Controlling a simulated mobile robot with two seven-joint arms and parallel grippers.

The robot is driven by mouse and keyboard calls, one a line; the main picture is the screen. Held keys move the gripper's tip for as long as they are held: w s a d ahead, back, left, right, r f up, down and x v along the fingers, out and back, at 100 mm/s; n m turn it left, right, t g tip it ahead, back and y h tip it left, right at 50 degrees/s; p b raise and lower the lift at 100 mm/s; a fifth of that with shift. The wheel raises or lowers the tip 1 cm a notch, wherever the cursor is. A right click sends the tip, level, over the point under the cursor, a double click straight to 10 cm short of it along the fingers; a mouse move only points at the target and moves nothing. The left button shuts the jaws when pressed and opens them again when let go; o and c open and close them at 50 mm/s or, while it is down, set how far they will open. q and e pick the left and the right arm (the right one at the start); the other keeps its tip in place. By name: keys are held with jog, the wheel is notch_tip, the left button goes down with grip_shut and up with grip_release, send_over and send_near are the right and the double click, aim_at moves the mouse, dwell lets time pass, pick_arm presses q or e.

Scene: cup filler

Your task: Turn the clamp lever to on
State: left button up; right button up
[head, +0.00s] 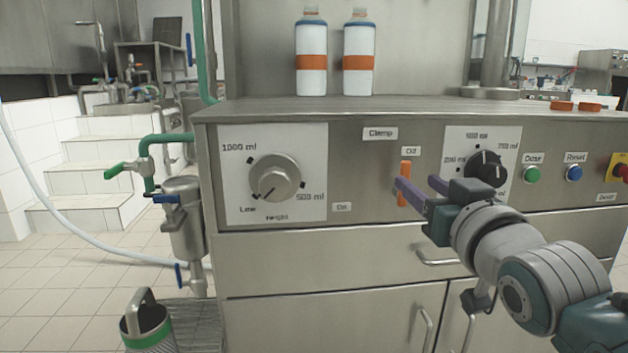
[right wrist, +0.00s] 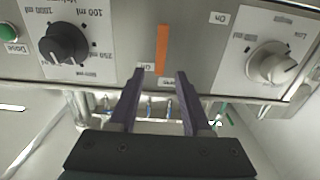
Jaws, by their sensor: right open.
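The orange clamp lever (head: 404,172) is on the steel front panel under the "Clamp" label (head: 380,133). It stands upright, its upper end by the "Off" label (head: 410,151). The "On" label (head: 341,207) is lower left of it. My right gripper (head: 417,183) is open in front of the panel at the lever, one purple finger overlapping it in the head view. In the right wrist view, which is upside down, the lever (right wrist: 163,45) lies ahead between the lines of the open fingers (right wrist: 160,73). Contact cannot be told. My left gripper is not in view.
A height knob (head: 276,180) is left of the lever and a black volume dial (head: 487,167) is right of it, close to my gripper. Green (head: 532,174) and blue (head: 574,173) buttons are farther right. Two bottles (head: 311,60) stand above. A drawer handle (head: 436,257) is below.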

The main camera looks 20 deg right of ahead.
aim_at(407, 174)
jog(key=b+x, duration=0.2)
jog(key=x, duration=0.3)
jog(key=shift+w+f, duration=0.1)
jog(key=shift+w, duration=0.25)
jog(key=shift+w+d, duration=0.15)
jog(key=shift+w, duration=0.3)
jog(key=c, duration=0.7)
grip_shut()
